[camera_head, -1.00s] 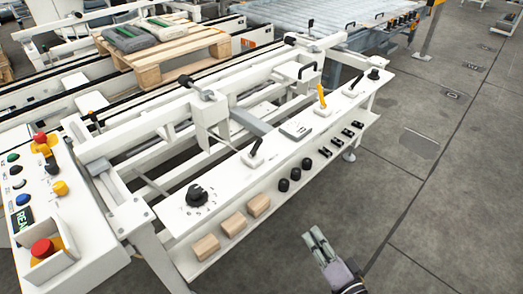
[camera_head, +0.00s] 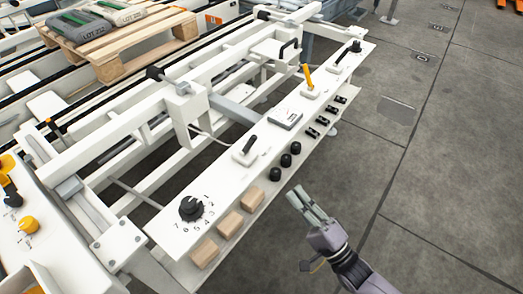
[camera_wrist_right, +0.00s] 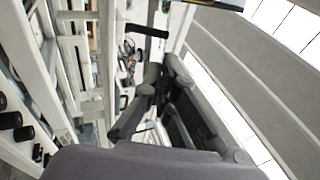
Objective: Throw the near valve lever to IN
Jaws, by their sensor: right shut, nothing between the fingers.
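A white panel (camera_head: 222,183) runs diagonally across the head view. Its nearest lever (camera_head: 249,145) is black, short and tilted on a small white base. A yellow lever (camera_head: 308,76) stands farther along, and another black lever (camera_head: 343,54) is near the far end. Any IN marking is too small to read. My right gripper (camera_head: 303,199) is shut and empty over the floor, right of the panel's front edge and apart from the levers. Its dark fingers also show in the right wrist view (camera_wrist_right: 160,90). My left gripper is out of view.
A black numbered dial (camera_head: 191,208) sits at the panel's near end. Wooden blocks (camera_head: 228,224), black knobs (camera_head: 285,160) and black clips (camera_head: 323,121) line a lower shelf. A pallet (camera_head: 130,49) with sacks stands behind. The floor (camera_head: 440,180) at right is clear.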

